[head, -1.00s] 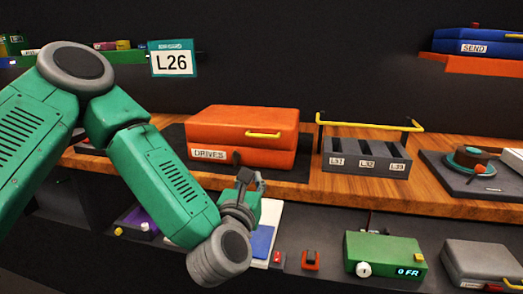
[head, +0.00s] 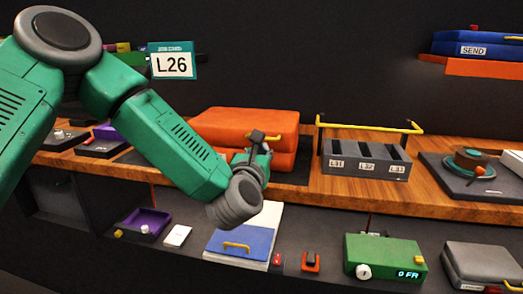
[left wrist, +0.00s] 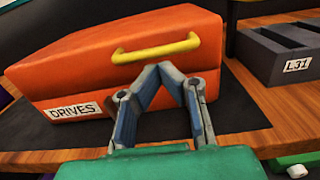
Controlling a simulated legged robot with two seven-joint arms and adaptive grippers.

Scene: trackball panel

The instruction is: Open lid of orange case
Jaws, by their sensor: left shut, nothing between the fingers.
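The orange case (head: 222,121) sits on a dark mat on the wooden shelf with its lid closed. It also shows in the left wrist view (left wrist: 85,62), with a yellow handle (left wrist: 157,48) on the lid's front and a DRIVES label (left wrist: 75,111) lower left. My left gripper (head: 258,141) is in front of the case's front face. In the left wrist view its fingertips (left wrist: 160,68) are together just below the handle, with nothing held. I cannot tell whether they touch the case. My right gripper is in neither view.
A grey slotted rack (head: 366,158) with a yellow bar stands right of the case. A device with a round dial (head: 470,163) is farther right. On the lower shelf are a blue and white box (head: 240,242), a purple tray (head: 146,222) and a green unit (head: 384,257).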

